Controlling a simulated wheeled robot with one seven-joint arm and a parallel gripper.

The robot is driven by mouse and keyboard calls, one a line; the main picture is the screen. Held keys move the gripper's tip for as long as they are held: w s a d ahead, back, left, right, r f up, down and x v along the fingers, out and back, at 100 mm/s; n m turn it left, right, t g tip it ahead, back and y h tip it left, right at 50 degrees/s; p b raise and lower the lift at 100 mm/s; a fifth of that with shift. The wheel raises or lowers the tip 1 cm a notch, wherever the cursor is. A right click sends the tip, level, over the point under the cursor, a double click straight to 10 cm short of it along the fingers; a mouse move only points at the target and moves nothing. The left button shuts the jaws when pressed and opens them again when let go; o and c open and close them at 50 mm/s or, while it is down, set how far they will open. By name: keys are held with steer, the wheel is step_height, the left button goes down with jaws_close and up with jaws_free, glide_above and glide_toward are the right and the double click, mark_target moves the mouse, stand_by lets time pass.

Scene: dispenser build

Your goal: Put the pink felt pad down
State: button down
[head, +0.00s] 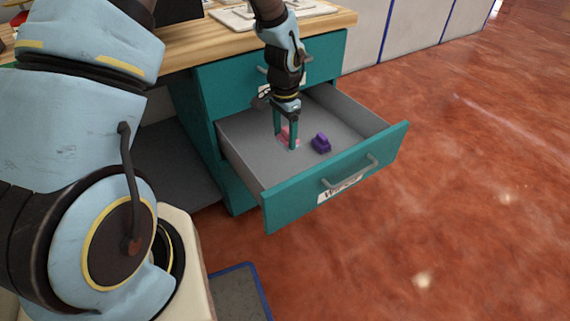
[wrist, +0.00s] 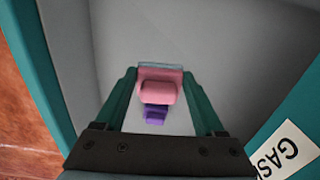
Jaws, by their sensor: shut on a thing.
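The pink felt pad (head: 285,132) is between the two teal fingers of my gripper (head: 286,140), inside the open drawer (head: 255,165). In the wrist view the pink pad (wrist: 158,92) sits between the fingertips of my gripper (wrist: 160,73), with a thin grey-blue edge beside it. My gripper points down and is shut on the pad, low over the grey drawer floor. I cannot tell whether the pad touches the floor.
A purple block (head: 321,143) lies on the drawer floor, right of my gripper. Bare floor lies around it. The drawer's teal front (head: 340,180) has a handle and a partly readable label. A closed upper drawer (head: 228,86) and wooden worktop (head: 215,38) stand behind.

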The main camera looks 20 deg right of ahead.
mark_target(285, 167)
step_height(285, 167, down, 9)
steer(key=shift+f, duration=0.1)
stand_by(0.3)
jaws_free()
steer(key=shift+f+b, duration=0.1)
steer(key=shift+b, duration=0.5)
step_height(285, 167, up, 11)
steer(key=shift+d+f+p, duration=0.1)
steer(key=shift+d+p, duration=0.05)
steer(key=shift+p, duration=0.55)
steer(key=w+a+r+n, duration=0.3)
steer(key=a+r+n, duration=0.35)
steer(key=a, duration=0.65)
steer(key=s+a+r+n, duration=0.3)
steer(key=a+r, duration=0.1)
steer(key=a, duration=0.4)
steer(key=s+a+r+n+t, duration=0.1)
steer(key=s+a+r+n, duration=0.3)
steer(key=a, duration=0.5)
steer(key=shift+a+r+t, duration=0.25)
steer(key=shift+r+t, duration=0.05)
steer(key=shift+r, duration=0.45)
steer(key=shift+n, duration=0.25)
